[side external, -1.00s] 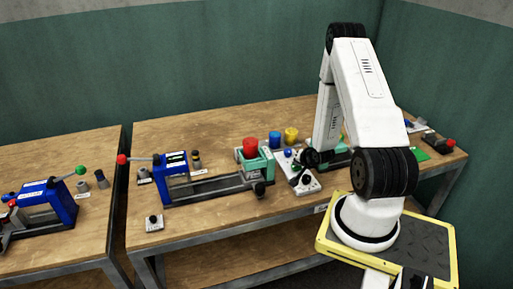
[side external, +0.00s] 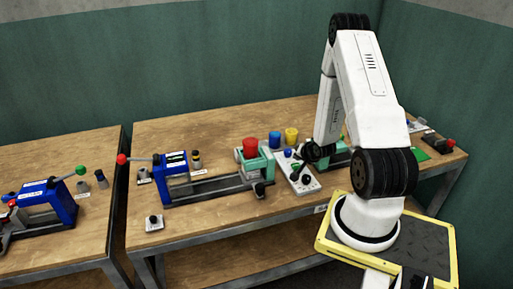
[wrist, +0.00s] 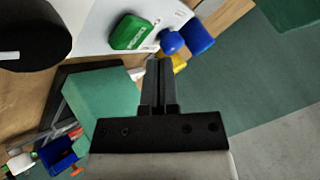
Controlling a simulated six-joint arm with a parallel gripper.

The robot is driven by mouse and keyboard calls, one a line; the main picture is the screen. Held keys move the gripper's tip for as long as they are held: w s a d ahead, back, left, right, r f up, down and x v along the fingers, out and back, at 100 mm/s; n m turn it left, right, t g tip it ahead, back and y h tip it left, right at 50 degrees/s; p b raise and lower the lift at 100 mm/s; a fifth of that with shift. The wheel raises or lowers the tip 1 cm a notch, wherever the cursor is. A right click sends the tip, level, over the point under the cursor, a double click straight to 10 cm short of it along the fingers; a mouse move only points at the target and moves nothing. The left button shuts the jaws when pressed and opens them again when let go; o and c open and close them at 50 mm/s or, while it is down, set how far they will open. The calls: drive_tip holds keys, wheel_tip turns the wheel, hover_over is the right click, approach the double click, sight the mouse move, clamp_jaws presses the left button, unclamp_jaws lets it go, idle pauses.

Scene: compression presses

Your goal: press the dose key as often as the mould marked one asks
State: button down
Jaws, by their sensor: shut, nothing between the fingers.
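A pale control panel (side external: 309,187) lies on the bench beside the teal-ended press. My gripper (wrist: 156,62) is shut and empty. Its tips appear just short of the green key and the blue knob in the wrist view; I cannot tell whether they touch anything. In the side view the wrist hangs over the panel's right edge. I cannot make out which mould is marked one.
A black round knob (wrist: 35,35) is close by. Bare bench (side external: 220,112) lies behind.

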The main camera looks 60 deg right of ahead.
sight(297, 167)
drive_tip(key=shift+r, duration=2.05)
drive_tip(key=shift+a, duration=0.1)
drive_tip(key=shift+w+a+r, duration=0.1)
drive_tip(key=shift+w, duration=0.1)
drive_tip(key=w+a+r+n+g+y, duration=0.1)
drive_tip(key=w+a+r+n, duration=0.2)
drive_tip(key=a, duration=0.5)
drive_tip(key=w+a+r+n+g+y, duration=0.1)
drive_tip(key=w+a+r+n+y, duration=0.15)
drive_tip(key=a+n, duration=0.4)
drive_tip(key=w+a+r+n+g+y, duration=0.1)
drive_tip(key=w+a+r+n, duration=0.2)
drive_tip(key=a, duration=0.7)
drive_tip(key=s+a+r+n+g+y, duration=0.1)
drive_tip(key=s+a+r+n, duration=0.3)
drive_tip(key=a, duration=0.5)
drive_tip(key=shift+s+a+g, duration=0.25)
drive_tip(key=shift+s+g, duration=0.05)
drive_tip(key=shift+s, duration=0.55)
